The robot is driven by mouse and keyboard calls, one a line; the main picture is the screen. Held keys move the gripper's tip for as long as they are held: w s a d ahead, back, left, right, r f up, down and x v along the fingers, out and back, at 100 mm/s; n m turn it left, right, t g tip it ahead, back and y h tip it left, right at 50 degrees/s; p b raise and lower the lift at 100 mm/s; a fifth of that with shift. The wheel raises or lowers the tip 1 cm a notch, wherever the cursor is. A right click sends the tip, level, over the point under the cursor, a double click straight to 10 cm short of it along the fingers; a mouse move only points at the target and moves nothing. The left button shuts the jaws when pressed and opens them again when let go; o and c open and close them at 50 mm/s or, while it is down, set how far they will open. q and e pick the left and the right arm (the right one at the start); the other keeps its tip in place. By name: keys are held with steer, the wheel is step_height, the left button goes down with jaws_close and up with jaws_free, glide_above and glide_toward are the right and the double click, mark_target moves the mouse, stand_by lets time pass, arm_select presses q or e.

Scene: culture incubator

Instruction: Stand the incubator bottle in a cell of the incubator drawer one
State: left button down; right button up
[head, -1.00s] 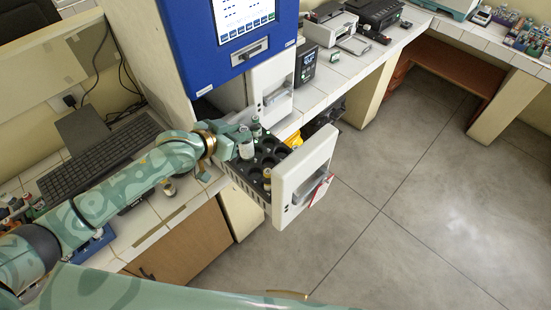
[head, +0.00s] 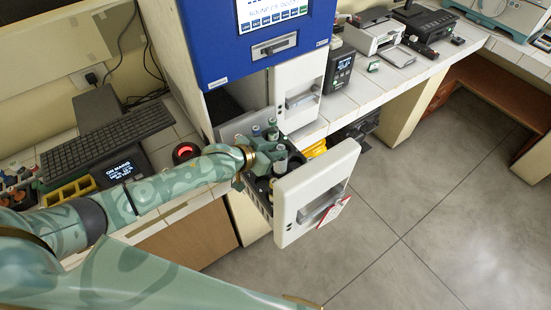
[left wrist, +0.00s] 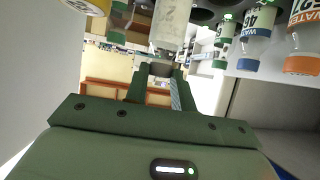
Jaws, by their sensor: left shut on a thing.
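My left gripper (head: 268,152) is over the open incubator drawer one (head: 318,190), shut on the incubator bottle (head: 281,164). The bottle has a pale body and looks about upright. In the left wrist view, the bottle (left wrist: 173,22) is at the fingertips (left wrist: 160,68), its label facing the camera. The drawer holds a dark rack with round cells. Whether the bottle's base is inside a cell or above it is hidden by the gripper and rack. My right gripper is not in view.
Other small bottles (head: 272,130) stand at the back of the drawer, and a capped one (head: 272,187) near its front left. The blue incubator (head: 255,45) rises behind. A keyboard (head: 105,140) lies on the left bench. Open floor (head: 420,210) lies to the right.

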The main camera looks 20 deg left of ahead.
arm_select(q)
step_height(320, 180, down, 3)
steer(key=shift+f, duration=0.1)
steer(key=shift+f+b, duration=0.15)
steer(key=shift+b, duration=0.2)
steer(key=c, duration=1.2)
jaws_free()
steer(key=shift+o, duration=0.2)
